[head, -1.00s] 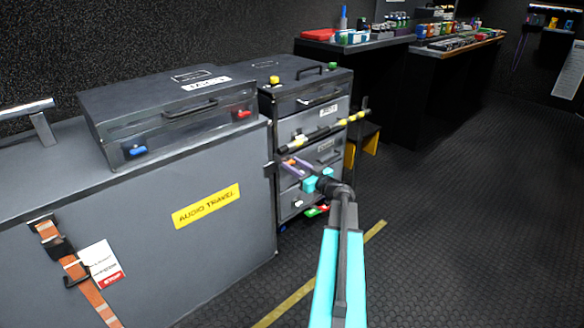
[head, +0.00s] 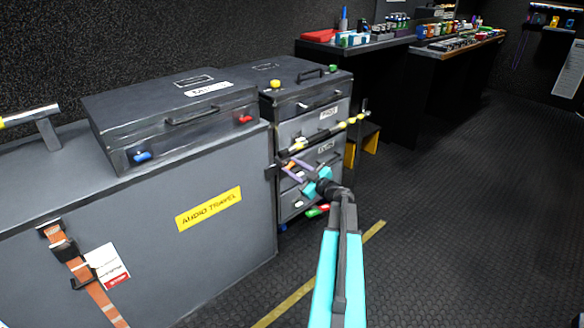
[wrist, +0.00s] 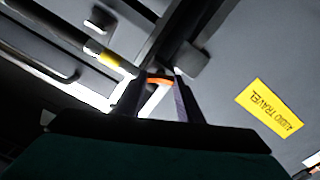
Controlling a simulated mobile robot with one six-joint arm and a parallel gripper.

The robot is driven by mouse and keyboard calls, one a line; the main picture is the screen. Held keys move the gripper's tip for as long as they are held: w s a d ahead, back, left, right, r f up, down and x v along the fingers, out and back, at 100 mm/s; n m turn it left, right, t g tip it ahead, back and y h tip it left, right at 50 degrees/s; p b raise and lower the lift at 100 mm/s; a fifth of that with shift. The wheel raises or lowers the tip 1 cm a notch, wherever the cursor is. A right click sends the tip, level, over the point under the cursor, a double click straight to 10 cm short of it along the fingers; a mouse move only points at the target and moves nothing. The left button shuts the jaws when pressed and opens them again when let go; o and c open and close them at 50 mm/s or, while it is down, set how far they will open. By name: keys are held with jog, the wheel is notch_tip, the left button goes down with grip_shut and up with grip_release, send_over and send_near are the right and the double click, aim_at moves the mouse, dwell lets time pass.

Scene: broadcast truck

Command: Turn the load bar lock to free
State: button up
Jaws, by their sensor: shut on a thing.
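The load bar (head: 322,135), dark with yellow bands, runs across the front of the grey drawer cabinet. Its yellow-banded end also shows in the wrist view (wrist: 108,58). A small orange lock lever (wrist: 160,81) sits near this end of the bar, by a dark upright. My gripper (head: 292,164) reaches it from the front right, its purple-grey fingers tilted. In the wrist view the fingertips (wrist: 160,84) are closed on the orange lever, one on each side. The fingers hide part of the lever, and its lock marking cannot be read.
A grey case marked "Audio Travel" (head: 208,208) stands close left of my gripper, with an orange strap (head: 84,270). A smaller black case (head: 175,110) lies on top. The dark floor (head: 450,220) to the right is clear.

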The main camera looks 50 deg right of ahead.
jog(key=n, duration=0.5)
jog(key=shift+w+a+n, duration=0.15)
jog(key=shift+a+n, duration=0.05)
jog(key=shift+n, duration=0.2)
jog(key=n+b, duration=0.1)
jog(key=n, duration=0.4)
jog(key=shift+f+n, duration=0.1)
jog(key=shift+n, duration=0.3)
jog(key=o, duration=1)
jog(key=shift+o, duration=0.4)
jog(key=shift+s, duration=0.25)
jog(key=s+p, duration=0.2)
jog(key=s, duration=1.1)
jog(key=shift+s+a, duration=0.25)
jog(key=shift+a, duration=0.15)
